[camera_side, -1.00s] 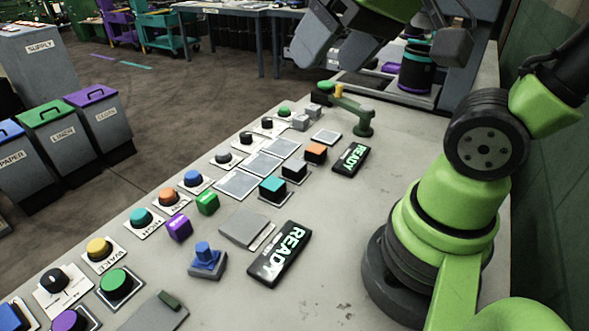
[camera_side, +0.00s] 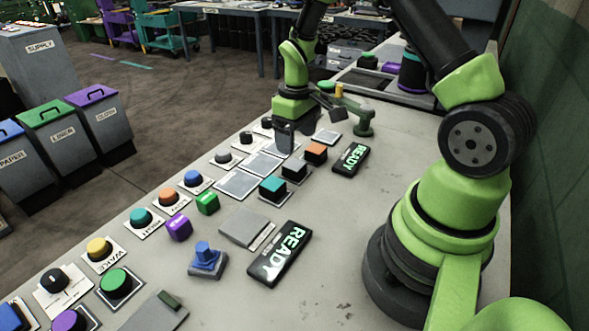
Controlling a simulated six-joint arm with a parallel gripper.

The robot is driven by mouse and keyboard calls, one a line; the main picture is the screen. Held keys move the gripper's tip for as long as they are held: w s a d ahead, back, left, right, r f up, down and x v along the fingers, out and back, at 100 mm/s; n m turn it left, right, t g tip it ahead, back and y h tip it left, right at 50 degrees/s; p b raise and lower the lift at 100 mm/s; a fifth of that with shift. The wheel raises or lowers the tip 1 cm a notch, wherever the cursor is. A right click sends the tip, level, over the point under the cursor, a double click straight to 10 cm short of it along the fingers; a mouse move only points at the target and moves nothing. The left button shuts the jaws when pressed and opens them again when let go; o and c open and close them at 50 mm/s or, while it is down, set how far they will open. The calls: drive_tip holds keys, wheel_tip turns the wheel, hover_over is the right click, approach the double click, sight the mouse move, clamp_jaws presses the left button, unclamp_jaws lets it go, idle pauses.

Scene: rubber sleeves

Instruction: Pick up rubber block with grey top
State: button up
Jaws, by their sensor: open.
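My gripper (camera_side: 306,126) points down over the far part of the bench. Its near finger stands upright in front of the spot where two small light grey blocks showed earlier. Those grey blocks are now hidden behind or between the fingers, so I cannot tell whether one lies between them. The jaws are open.
A small green post with an arm (camera_side: 364,122) stands just right of my gripper. Flat grey pads (camera_side: 237,183), a row of coloured buttons (camera_side: 141,216), a purple block (camera_side: 178,227), a green block (camera_side: 207,202) and READY signs (camera_side: 279,254) occupy the bench.

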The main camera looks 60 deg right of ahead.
sight(295, 164)
drive_tip(key=f, duration=0.8)
drive_tip(key=shift+w+f, duration=0.3)
drive_tip(key=c, duration=1)
drive_tip(key=shift+r, duration=0.15)
